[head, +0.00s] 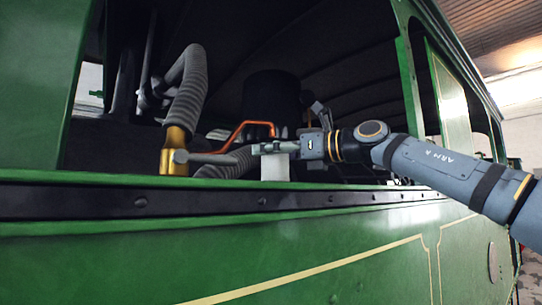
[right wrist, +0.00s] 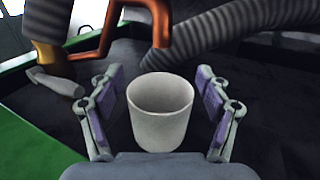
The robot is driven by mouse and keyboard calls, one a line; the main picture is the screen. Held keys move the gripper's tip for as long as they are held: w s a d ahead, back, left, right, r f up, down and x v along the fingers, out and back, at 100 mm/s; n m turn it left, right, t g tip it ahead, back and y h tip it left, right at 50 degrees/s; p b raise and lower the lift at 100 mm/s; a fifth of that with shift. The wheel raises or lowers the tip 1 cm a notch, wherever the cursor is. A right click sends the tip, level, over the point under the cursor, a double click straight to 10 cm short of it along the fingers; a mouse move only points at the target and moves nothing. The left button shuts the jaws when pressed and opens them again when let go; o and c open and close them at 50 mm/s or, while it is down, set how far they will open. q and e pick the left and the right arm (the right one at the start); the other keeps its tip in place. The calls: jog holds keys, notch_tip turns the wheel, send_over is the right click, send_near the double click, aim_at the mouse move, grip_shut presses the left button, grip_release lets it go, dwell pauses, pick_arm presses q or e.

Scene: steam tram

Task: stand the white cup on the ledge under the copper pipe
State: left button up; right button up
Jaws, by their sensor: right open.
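The white cup (head: 275,168) is upright just behind the green window sill, its lower edge hidden by the sill. In the right wrist view the cup (right wrist: 160,125) sits between the fingers of my right gripper (right wrist: 160,73), with a gap on each side. The gripper (head: 270,147) is open around the cup's upper part. The cup appears to stand on a dark surface (right wrist: 265,115), which looks like the ledge; its base contact is hidden. The copper pipe (head: 237,134) bends just behind and left of the cup; it also shows beyond the cup (right wrist: 161,25). My left gripper is not seen.
A brass fitting (head: 174,152) with a grey lever stands left of the cup. Ribbed grey hoses (head: 190,85) run behind it. The green sill (head: 330,187) runs along the front of the opening. A dark cylinder (head: 271,95) stands behind.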

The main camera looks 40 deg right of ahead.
jog(key=b+v, duration=0.2)
jog(key=shift+s+d+f, duration=0.15)
jog(key=shift+s+f, duration=0.2)
jog(key=shift+s, duration=0.05)
jog(key=b+v, duration=0.1)
jog(key=v, duration=0.2)
jog(key=b+v, duration=0.1)
jog(key=v, duration=0.4)
jog(key=shift+s+d+r+b, duration=0.15)
jog(key=shift+s+r+b, duration=0.2)
jog(key=shift+s+b, duration=0.05)
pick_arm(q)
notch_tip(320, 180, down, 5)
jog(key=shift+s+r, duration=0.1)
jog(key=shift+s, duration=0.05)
pick_arm(e)
jog(key=shift+w, duration=0.15)
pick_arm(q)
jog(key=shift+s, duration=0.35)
